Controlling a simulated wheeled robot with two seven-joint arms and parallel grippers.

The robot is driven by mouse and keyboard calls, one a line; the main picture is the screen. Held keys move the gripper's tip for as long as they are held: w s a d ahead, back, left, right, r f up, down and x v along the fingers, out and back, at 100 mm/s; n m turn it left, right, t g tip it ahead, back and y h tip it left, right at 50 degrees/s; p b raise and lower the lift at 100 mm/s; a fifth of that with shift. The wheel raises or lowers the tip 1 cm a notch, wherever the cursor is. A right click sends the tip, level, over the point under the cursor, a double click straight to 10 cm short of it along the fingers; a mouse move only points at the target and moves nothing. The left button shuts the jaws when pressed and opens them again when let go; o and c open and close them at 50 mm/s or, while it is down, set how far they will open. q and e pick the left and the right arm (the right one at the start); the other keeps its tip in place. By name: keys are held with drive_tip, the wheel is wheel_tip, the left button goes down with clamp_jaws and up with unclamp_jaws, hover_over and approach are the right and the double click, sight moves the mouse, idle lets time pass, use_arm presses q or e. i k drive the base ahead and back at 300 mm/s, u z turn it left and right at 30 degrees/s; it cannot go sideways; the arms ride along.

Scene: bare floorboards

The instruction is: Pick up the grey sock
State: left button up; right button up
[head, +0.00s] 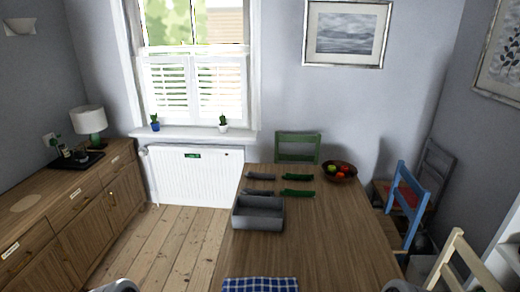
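Two grey socks lie flat on the wooden table, left of its middle: one grey sock (262,176) farther back, another grey sock (252,190) just behind a grey open box (258,224). They are small and dark here, so their exact shape is hard to tell. Two green socks lie just right of them, a rear one (298,178) and a nearer one (297,193). Neither of my grippers is in view; only small grey parts of my arms show at the bottom edge, well in front of the socks.
The wooden table (330,240) is clear on its right half. A fruit bowl (339,178) stands at its back right, a blue checked cloth (260,285) at its near edge. A green chair (297,140) is behind, a blue chair (408,200) right. A sideboard (75,200) stands left beyond open floor.

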sight(252, 174)
drive_tip(key=k, duration=0.5)
drive_tip(key=u, duration=1.35)
drive_tip(key=i, duration=3.75)
drive_tip(key=z, duration=2.25)
drive_tip(key=i, duration=1.75)
